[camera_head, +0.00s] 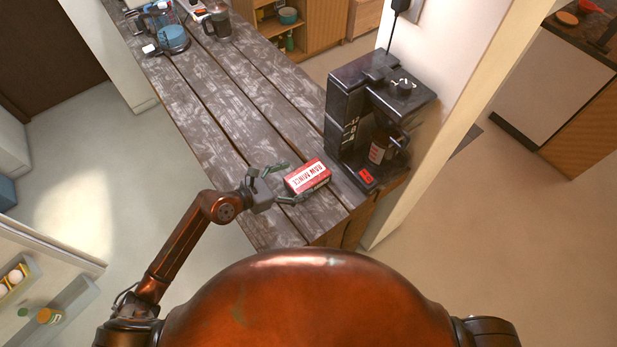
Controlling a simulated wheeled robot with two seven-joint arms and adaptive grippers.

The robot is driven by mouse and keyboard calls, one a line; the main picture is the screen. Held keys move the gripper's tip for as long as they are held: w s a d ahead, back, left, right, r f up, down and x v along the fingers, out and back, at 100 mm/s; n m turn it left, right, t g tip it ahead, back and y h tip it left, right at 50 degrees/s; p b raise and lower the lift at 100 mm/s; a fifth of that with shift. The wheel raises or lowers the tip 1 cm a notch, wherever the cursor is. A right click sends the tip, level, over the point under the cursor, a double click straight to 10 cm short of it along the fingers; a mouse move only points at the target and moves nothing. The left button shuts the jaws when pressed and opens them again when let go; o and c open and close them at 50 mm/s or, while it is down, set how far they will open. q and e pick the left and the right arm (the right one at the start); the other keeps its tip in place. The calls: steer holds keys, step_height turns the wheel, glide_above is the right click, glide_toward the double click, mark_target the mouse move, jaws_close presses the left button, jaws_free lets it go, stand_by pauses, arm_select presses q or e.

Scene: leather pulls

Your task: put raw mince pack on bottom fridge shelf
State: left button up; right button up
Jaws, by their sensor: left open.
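The raw mince pack (308,177) is a small red and white box with its name on top. It lies on the grey plank counter (222,140), near the counter's near end. My left gripper (283,183) is open at the pack's left end, with one finger on the far side and one on the near side. I cannot tell whether the fingers touch the pack. At the lower left edge is what looks like an open fridge (52,247), with pale bins holding eggs and a jar. Its bottom shelf cannot be made out. My right gripper is out of view.
A black coffee machine (372,115) stands just right of the pack, against a wall end. A dark mug (217,22) and a glass jug (172,36) stand at the counter's far end. The floor (85,180) left of the counter is clear.

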mark_target(307, 175)
arm_select(q)
steer(key=x, duration=0.2)
steer(key=p+x, duration=0.1)
steer(key=shift+w+d+r, duration=0.1)
steer(key=shift+w+d, duration=0.05)
steer(key=shift+d, duration=0.3)
steer(key=shift+w+d+f, duration=0.3)
steer(key=shift+d, duration=0.1)
steer(key=shift+c, duration=0.5)
steer(key=c, duration=1.4)
steer(key=shift+r, duration=0.1)
steer(key=c, duration=0.3)
